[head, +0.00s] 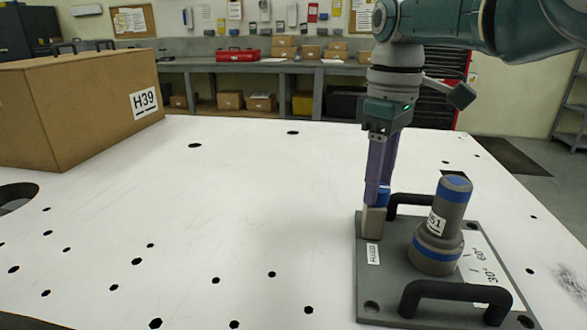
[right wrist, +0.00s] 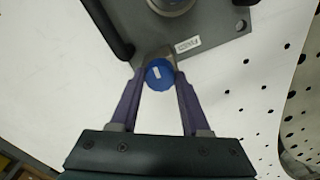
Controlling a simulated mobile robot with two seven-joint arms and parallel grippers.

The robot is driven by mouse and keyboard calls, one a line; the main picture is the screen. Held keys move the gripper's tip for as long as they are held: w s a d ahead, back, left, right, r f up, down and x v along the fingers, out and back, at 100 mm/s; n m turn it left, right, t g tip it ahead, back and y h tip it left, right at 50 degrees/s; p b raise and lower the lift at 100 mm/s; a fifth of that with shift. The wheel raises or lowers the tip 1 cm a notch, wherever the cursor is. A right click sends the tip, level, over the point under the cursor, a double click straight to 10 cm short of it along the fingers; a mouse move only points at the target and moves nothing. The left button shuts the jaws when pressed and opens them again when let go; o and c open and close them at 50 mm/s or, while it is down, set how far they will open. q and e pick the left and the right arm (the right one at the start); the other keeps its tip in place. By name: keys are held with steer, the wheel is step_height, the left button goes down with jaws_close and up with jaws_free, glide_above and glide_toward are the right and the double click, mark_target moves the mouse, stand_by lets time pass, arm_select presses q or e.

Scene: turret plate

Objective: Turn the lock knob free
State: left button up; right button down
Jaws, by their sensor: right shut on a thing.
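A grey turret plate (head: 390,270) lies on the white table at the right in the head view. A grey turret (head: 440,228) with blue bands and a label stands tilted on the plate, right of the knob. My right gripper (head: 378,190) points down from above and is shut on the lock knob; in the right wrist view its purple fingers (right wrist: 159,82) sit on both sides of the blue cap. My left gripper is not in view.
Two black handles, one near (head: 455,290) and one far (head: 410,200), rise from the plate. Angle marks are printed beside the turret. A cardboard box (head: 80,105) labelled H39 stands at the left. The middle of the white table (head: 240,200) is clear apart from holes.

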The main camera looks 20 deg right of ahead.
steer(key=shift+n, duration=0.4)
steer(key=shift+c, duration=1.8)
jaws_free()
step_height(320, 180, up, 5)
steer(key=p, duration=0.3)
steer(key=shift+f, duration=0.15)
step_height(320, 180, up, 4)
steer(key=shift+r, duration=0.65)
